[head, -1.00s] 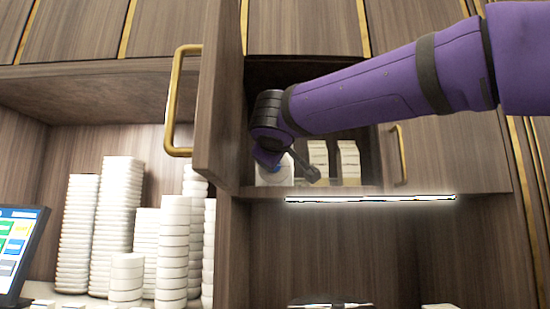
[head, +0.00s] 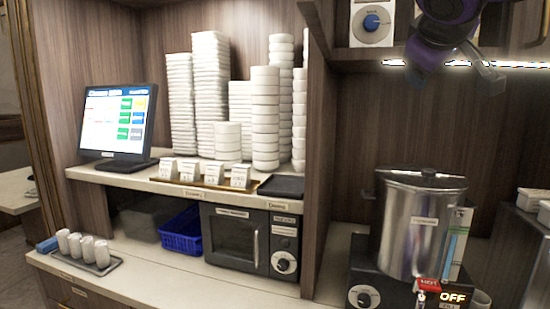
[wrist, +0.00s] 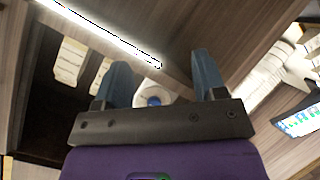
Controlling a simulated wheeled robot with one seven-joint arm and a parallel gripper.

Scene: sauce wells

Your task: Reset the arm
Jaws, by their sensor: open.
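My gripper (wrist: 162,75) is open, with two blue-grey fingers apart and nothing between them in the wrist view. In the head view my gripper (head: 457,68) hangs at the top right, in front of the cabinet's lit lower edge. A white box with a blue dial (head: 372,24) stands in the cabinet, to the left of my gripper. In the wrist view the blue dial (wrist: 153,100) shows beyond the fingers, partly hidden by the gripper body. Most of my arm is out of the head view.
A steel pot (head: 415,225) stands on a burner below my gripper. Tall stacks of white dishes (head: 212,90) stand left of a wooden partition (head: 321,150).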

